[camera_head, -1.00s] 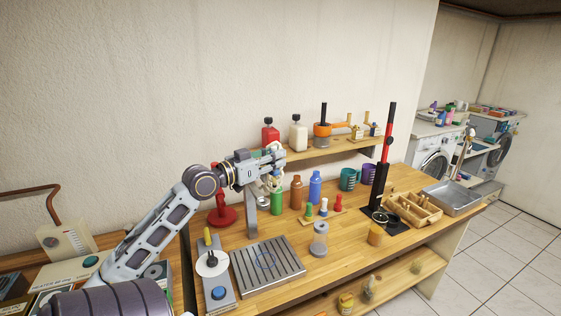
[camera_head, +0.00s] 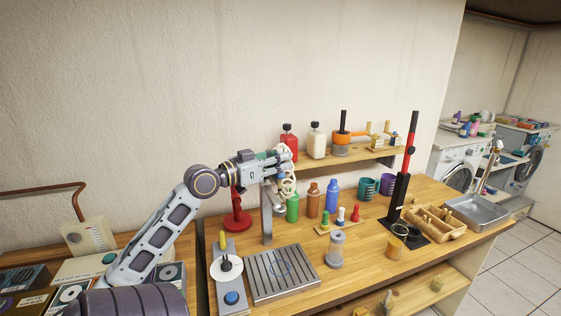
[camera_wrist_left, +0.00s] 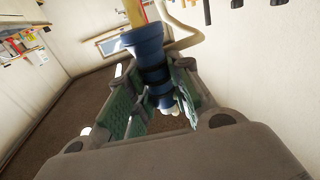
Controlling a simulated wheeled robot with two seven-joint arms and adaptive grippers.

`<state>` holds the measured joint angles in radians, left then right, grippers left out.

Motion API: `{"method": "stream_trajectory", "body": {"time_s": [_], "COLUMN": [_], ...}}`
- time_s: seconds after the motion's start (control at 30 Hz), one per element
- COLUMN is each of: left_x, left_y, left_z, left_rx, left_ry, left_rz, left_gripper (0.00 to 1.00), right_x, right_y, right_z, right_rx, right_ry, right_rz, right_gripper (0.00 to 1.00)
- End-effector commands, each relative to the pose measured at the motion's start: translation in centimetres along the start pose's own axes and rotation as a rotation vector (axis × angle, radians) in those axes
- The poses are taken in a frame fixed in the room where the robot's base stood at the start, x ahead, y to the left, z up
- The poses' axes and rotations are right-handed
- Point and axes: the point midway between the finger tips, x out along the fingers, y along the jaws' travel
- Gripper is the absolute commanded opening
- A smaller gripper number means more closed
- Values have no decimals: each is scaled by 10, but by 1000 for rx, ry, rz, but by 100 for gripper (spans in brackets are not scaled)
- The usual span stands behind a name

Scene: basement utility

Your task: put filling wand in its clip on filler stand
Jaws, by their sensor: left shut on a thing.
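My left gripper (camera_head: 286,156) is shut on the filling wand above the back of the workbench. In the left wrist view the wand's blue body (camera_wrist_left: 148,48) stands between the green-padded fingers, with dark bands and a pale hose (camera_wrist_left: 183,38) beside it. In the head view the fingers mostly hide the wand, and a cream coiled hose (camera_head: 288,185) hangs just below them. The filler stand's grey post (camera_head: 267,222) rises below the gripper, behind the slotted drip tray (camera_head: 280,275). I cannot make out the clip. My right gripper is not in view.
Green (camera_head: 293,207), brown (camera_head: 313,201) and blue (camera_head: 332,196) bottles stand close right of the post. A red stand (camera_head: 237,215) is to its left. A shelf (camera_head: 348,160) with red and white bottles is behind. A black-and-red lever press (camera_head: 404,180) stands further right.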

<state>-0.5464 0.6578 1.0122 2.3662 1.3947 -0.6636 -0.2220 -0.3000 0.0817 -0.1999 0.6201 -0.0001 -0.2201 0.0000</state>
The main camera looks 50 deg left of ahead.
Motion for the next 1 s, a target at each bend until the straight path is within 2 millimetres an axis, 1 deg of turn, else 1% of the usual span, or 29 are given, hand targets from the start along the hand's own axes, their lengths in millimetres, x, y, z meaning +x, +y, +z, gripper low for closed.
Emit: {"method": "stream_trajectory", "body": {"time_s": [0.2, 0.37, 1.0], "left_x": [0, 0, 0], "left_y": [0, 0, 0], "left_z": [1, 5, 44], "left_rx": [0, 0, 2], "left_ry": [1, 1, 1], "left_rz": [0, -1, 0], "left_gripper": [0, 0, 0], "right_x": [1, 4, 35], "right_y": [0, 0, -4], "right_z": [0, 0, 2], "right_rx": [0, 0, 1], "right_ry": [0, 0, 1], "right_rz": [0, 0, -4], "right_gripper": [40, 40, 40]}}
